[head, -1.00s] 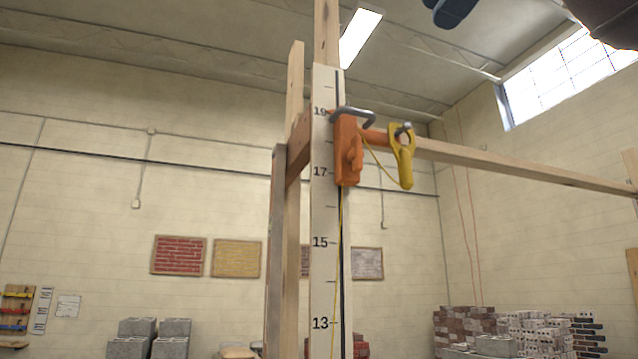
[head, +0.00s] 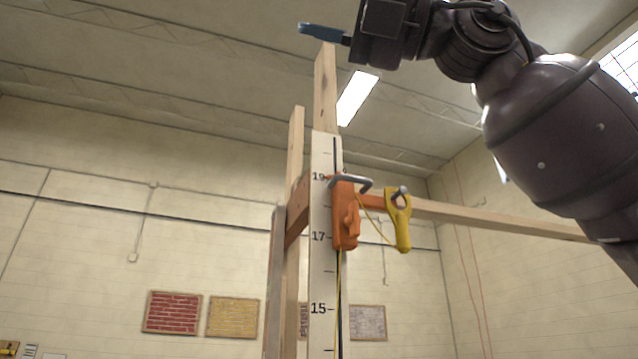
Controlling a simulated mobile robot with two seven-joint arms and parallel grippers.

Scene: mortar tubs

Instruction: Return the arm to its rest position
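My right arm comes in from the right in the head view, dark and bulky. Its gripper (head: 322,33) is at the top, pointing left, just above the top of the wooden post (head: 326,90). Blue-grey fingers show edge-on, so I cannot tell whether they are open or shut. No object shows in them. I cannot tell whether they touch the post. My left gripper is not in view.
A marked white measuring board (head: 322,240) stands on the post. An orange clamp-like block (head: 345,225) and a yellow holder (head: 402,225) hang near its top. A wooden rail (head: 490,216) runs right, partly behind my arm. The left side is open.

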